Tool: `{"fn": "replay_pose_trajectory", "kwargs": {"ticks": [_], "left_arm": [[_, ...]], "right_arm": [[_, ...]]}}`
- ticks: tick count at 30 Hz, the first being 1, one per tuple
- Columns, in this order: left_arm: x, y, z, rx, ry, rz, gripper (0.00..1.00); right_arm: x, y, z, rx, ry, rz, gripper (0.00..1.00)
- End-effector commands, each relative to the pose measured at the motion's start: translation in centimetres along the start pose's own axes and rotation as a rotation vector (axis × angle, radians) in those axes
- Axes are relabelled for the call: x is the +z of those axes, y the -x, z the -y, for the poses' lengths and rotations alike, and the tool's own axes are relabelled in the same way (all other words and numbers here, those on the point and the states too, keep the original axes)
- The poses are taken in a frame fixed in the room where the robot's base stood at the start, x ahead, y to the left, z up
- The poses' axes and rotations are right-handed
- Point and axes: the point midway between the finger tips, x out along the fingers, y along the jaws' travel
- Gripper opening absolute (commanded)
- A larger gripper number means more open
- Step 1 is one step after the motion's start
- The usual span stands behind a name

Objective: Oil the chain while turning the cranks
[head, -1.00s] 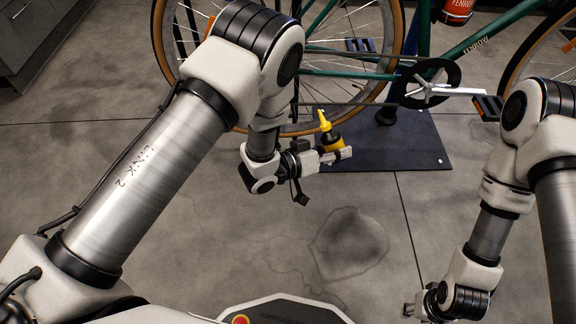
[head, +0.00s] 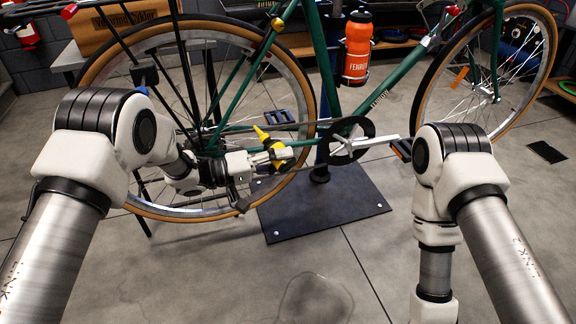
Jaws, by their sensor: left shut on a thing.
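My left gripper (head: 272,156) is shut on a yellow oil bottle (head: 278,148). The bottle is tilted, its yellow spout pointing up and left, in front of the rear wheel near the chain run. I cannot tell whether the spout touches the chain. The green bike's black chainring (head: 347,141) is right of the gripper. The silver crank (head: 375,143) points right, with a pedal (head: 401,149) at its end beside my right arm. The other pedal (head: 279,117) shows behind, on the left. My right arm runs down past the bottom edge, so its gripper is out of view.
The bike stands over a dark base plate (head: 318,205) with a post. An orange bottle (head: 357,47) is on the frame. A wooden box (head: 122,22) is on a bench behind the rear wheel (head: 175,207). The floor in front is clear.

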Motion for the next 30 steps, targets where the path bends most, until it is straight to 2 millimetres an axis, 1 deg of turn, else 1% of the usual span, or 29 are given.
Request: {"fn": "replay_pose_trajectory", "kwargs": {"ticks": [8, 15, 17, 18, 23, 26, 28, 29, 30], "left_arm": [[-2.3, 1.2, 1.1, 0.046, 0.109, -0.02, 0.13], [-4.3, 2.2, 2.1, 0.07, 0.165, -0.03, 0.13], [-4.2, 2.1, 1.9, 0.069, 0.165, -0.028, 0.13], [-4.2, 2.1, 1.9, 0.069, 0.164, -0.028, 0.13], [-4.1, 2.1, 1.9, 0.069, 0.163, -0.027, 0.13], [-4.1, 2.0, 1.9, 0.068, 0.163, -0.027, 0.13], [-4.1, 2.0, 1.9, 0.068, 0.163, -0.027, 0.13], [-4.1, 2.0, 1.9, 0.068, 0.163, -0.027, 0.13], [-4.1, 2.0, 2.0, 0.068, 0.163, -0.027, 0.13]], "right_arm": [[0.0, 0.0, 0.0, 0.0, 0.0, 0.0, 0.4], [0.0, 0.0, 0.0, 0.0, 0.0, 0.0, 0.4], [0.0, 0.0, 0.0, 0.0, 0.0, 0.0, 0.61], [0.0, 0.0, 0.0, 0.0, 0.0, 0.0, 0.62], [0.0, 0.0, 0.0, 0.0, -0.004, 0.0, 0.62], [-0.1, 0.0, 0.0, 0.0, -0.056, -0.003, 0.62], [-0.5, 0.0, 0.1, -0.006, -0.148, -0.022, 0.62], [-0.9, 0.0, 0.2, -0.016, -0.197, -0.039, 0.62], [-1.9, -0.2, 0.6, -0.041, -0.27, -0.072, 0.62]]}}
